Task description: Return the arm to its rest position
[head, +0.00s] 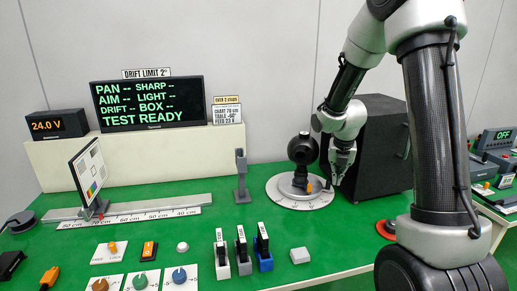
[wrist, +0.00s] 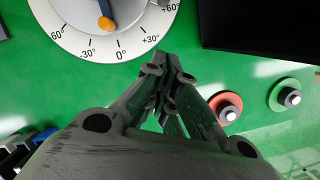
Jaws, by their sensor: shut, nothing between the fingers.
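My arm reaches from the right side of the head view over the green bench. My gripper (head: 335,183) points down at the right edge of the round white dial table (head: 288,203), in front of a dark grey box. In the wrist view my gripper (wrist: 172,60) has its fingertips together, with nothing between them. The fingertips lie just below the dial's scale in that view, over green bench top. I cannot tell how high above the bench they are. A black round camera (head: 303,150) stands on the dial table, and an orange pointer knob (wrist: 106,23) shows on the dial.
The dark grey box (head: 372,150) stands close behind my gripper. A red round button (head: 387,228) lies to its right; a green-ringed one (wrist: 290,95) shows in the wrist view. A chart panel (head: 88,172) stands on a rail at left. Several switches and knobs line the front.

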